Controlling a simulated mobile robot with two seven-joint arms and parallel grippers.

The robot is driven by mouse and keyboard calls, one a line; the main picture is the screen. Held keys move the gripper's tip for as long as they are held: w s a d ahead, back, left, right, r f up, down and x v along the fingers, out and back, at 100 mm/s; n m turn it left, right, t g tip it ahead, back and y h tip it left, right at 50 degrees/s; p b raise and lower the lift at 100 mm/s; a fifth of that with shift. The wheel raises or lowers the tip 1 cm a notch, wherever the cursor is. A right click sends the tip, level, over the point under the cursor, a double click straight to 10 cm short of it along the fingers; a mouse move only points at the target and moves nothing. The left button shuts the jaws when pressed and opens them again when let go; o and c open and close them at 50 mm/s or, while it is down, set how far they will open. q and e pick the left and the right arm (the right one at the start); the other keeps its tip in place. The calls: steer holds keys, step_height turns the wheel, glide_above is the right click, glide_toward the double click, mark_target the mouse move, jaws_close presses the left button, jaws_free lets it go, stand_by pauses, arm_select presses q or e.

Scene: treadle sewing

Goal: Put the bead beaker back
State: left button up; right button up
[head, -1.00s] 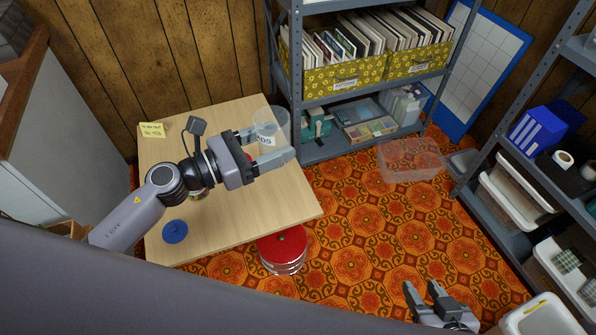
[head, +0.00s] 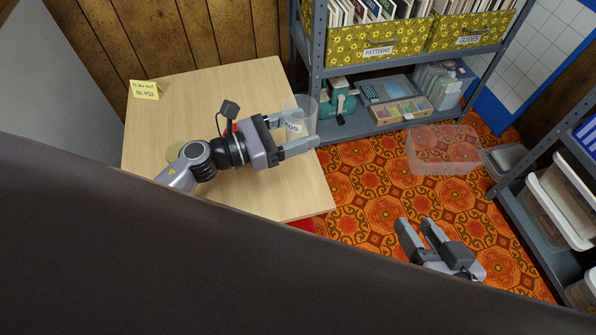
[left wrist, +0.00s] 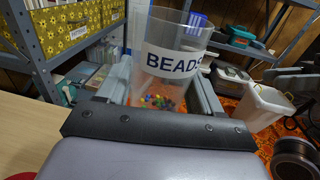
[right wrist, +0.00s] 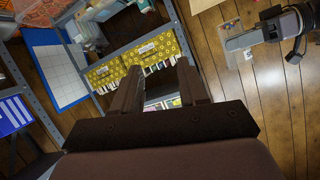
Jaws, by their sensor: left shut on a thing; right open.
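The bead beaker (head: 299,115) is a clear tapered cup with a white band lettered BEADS. In the left wrist view the beaker (left wrist: 174,62) has several coloured beads at its bottom and stands upright between the fingers. My left gripper (head: 302,135) is shut on it, near the table's right edge in the head view. I cannot tell whether its base touches the table. My right gripper (head: 420,230) is open and empty over the patterned floor; its fingers also show in the right wrist view (right wrist: 160,85).
The wooden table (head: 190,90) holds a yellow note (head: 145,90). A grey shelf rack (head: 345,72) with yellow boxes stands behind. A clear bin (head: 443,150) sits on the floor. Another rack (head: 540,205) with white-lidded bins is at right. A dark foreground shape hides the lower left.

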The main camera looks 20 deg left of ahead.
arm_select(q)
step_height(320, 180, down, 8)
steer(key=b, duration=0.3)
steer(key=shift+r, duration=0.1)
step_height(320, 180, down, 4)
steer(key=shift+r+b, duration=0.15)
steer(key=shift+b, duration=0.75)
steer(key=shift+f, duration=0.25)
arm_select(e)
steer(key=shift+d+f+n+t+y, duration=0.2)
steer(key=shift+f+n+t+y, duration=0.1)
steer(key=shift+t, duration=0.4)
arm_select(q)
steer(key=shift+f, duration=0.1)
arm_select(e)
steer(key=shift+f, duration=0.1)
arm_select(q)
steer(key=shift+f+b, duration=0.15)
steer(key=shift+b, duration=0.2)
steer(key=o, duration=1.1)
arm_select(e)
steer(key=shift+d, duration=0.15)
